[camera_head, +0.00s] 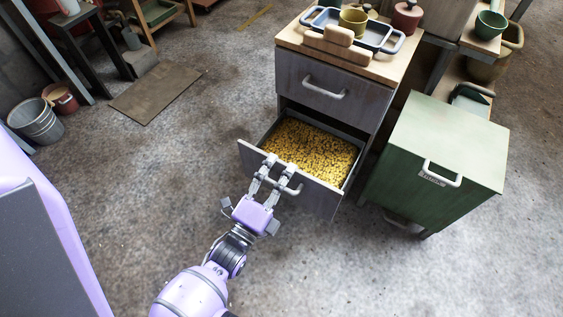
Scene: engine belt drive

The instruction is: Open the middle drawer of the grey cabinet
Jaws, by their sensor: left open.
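The grey cabinet (328,108) with a wooden top stands right of centre. Its top drawer front is shut and has a light bar handle (324,88). The drawer below it, the middle drawer (250,157), is pulled out and is filled with small yellow pieces (312,150). My left gripper (278,171) is at this drawer's front, by its handle (290,188). Its fingers are apart, and I cannot tell whether they touch the handle. The cabinet's lower part is largely hidden by the open drawer. My right gripper is not in view.
A green cabinet (440,145) stands close on the right. A tray (375,38) with a bowl and wooden pieces sits on the grey cabinet. Buckets (36,121) and a flat mat (155,96) are at left. The floor in front is clear.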

